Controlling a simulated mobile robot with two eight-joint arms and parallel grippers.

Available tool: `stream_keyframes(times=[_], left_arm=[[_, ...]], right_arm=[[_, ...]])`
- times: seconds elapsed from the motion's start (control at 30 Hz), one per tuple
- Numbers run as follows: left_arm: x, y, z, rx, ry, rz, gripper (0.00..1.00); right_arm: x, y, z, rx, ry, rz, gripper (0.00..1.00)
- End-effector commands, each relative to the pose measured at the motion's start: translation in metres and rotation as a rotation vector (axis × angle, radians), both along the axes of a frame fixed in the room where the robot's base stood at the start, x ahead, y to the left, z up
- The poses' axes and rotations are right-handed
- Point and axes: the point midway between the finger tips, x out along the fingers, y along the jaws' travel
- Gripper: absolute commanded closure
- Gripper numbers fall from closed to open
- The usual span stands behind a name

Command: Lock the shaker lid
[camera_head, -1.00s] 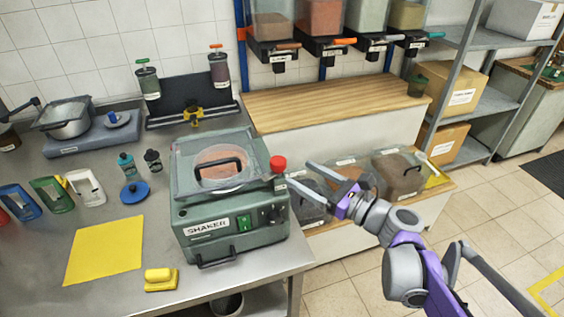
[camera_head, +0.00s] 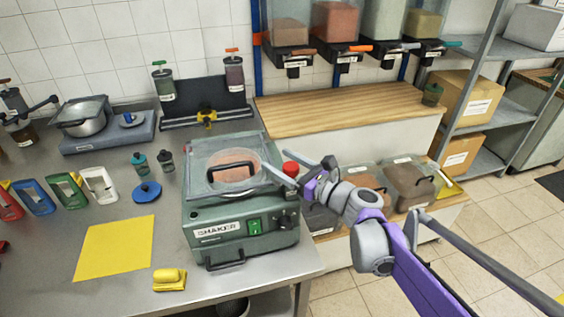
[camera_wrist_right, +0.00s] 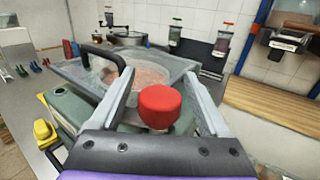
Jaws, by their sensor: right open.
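The green-grey shaker (camera_head: 205,235) stands on the steel bench. Its clear lid (camera_head: 208,178) with a black handle (camera_head: 232,170) lies over the top; I cannot tell if it sits fully down. A red knob (camera_head: 291,169) is at the shaker's right side, beside the lid. My right gripper (camera_head: 299,167) is open at this knob. In the right wrist view, the red knob (camera_wrist_right: 160,106) shows between the two spread fingers (camera_wrist_right: 158,78), which reach toward the lid edge; contact is not clear. My left gripper is not in view.
Clear bins (camera_head: 408,185) stand on a low shelf at right, under my right arm.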

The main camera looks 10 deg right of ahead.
Motion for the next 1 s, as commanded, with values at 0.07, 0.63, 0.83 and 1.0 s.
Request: stream_keyframes(times=[0.07, 0.63, 0.83, 1.0], left_arm=[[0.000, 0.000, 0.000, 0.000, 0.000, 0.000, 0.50], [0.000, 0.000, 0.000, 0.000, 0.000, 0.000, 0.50], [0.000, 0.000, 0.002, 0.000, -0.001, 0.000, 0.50], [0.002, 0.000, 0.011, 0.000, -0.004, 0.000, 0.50]], right_arm=[[0.000, 0.000, 0.000, 0.000, 0.000, 0.000, 0.21], [0.000, 0.000, 0.000, 0.000, 0.000, 0.000, 1.00], [0.000, 0.000, 0.001, 0.000, -0.001, -0.034, 1.00], [0.002, -0.002, 0.003, 0.001, -0.004, -0.166, 1.00]])
